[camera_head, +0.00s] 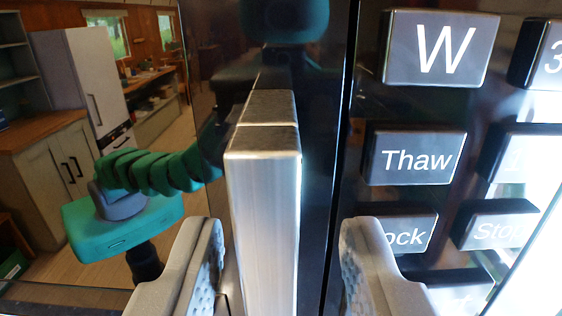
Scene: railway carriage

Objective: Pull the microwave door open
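The microwave door (325,120) is a dark glossy panel that mirrors the room and my own green arm. Its handle (263,200) is an upright silver bar in the middle of the view. My gripper (285,260) is open, with one grey finger on each side of the handle. The left finger is close to the bar, and a wider gap shows between the bar and the right finger. I cannot tell whether the left finger touches it. The lower end of the handle is out of view. The door looks shut against the control panel.
The control panel to the right has raised dark buttons, such as Thaw (415,157) and one marked W (440,48). The right finger is in front of the panel's lower buttons. The cabinets, windows and counters at left are reflections in the door.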

